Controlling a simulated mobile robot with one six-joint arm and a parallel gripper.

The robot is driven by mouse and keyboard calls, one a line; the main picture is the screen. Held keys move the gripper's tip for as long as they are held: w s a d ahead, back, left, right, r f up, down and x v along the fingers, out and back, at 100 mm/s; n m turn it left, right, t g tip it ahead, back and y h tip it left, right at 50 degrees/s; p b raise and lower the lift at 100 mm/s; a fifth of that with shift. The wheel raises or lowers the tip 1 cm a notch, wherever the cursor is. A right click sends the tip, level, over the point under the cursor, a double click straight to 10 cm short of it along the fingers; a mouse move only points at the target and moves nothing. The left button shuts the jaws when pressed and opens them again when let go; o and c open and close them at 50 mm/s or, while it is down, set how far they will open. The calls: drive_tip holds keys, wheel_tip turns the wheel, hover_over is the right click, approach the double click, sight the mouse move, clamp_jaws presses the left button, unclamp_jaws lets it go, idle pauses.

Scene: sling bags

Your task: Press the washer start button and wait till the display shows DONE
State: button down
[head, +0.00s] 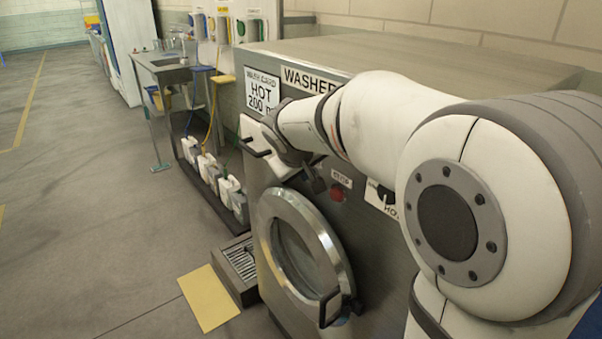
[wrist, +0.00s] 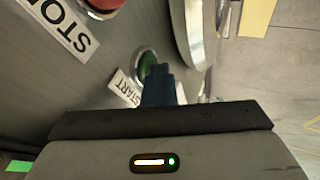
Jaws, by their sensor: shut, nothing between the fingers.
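The washer (head: 300,80) is a grey metal machine with a round door (head: 330,245) that looks closed. In the wrist view, the green start button (wrist: 147,58) sits in a metal ring beside a START label (wrist: 124,90). My gripper (wrist: 158,72) is shut and empty, its blue-grey fingertips overlapping the lower edge of the button. I cannot tell whether they touch it. In the head view, my gripper (head: 318,185) is at the front panel, left of the red stop button, and the start button is hidden. No readable display shows in either view.
The red stop button (head: 338,194) is close by, and its STOP label (wrist: 62,28) shows in the wrist view. A door handle (head: 330,308) and a drain grate (head: 240,262) are lower down. White jugs (head: 210,170) stand to the left. Open floor lies further left.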

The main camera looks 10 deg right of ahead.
drive_tip(key=s+a+r+b, duration=0.1)
drive_tip(key=s+a+r, duration=0.5)
drive_tip(key=s+r, duration=0.1)
drive_tip(key=shift+r+b, duration=0.4)
drive_tip(key=shift+r, duration=0.1)
drive_tip(key=shift+s, duration=0.1)
idle(0.4)
drive_tip(key=s+d+f+m+g+y+p, duration=0.1)
drive_tip(key=s+d+f+m+g, duration=0.1)
drive_tip(key=s+d+f, duration=0.2)
drive_tip(key=s+d+f+m+g+y+p, duration=0.1)
drive_tip(key=s+d+f, duration=0.3)
drive_tip(key=s+f, duration=0.7)
drive_tip(key=s+g+y+p, duration=0.1)
drive_tip(key=s, duration=0.3)
drive_tip(key=shift+m, duration=0.4)
idle(4.0)
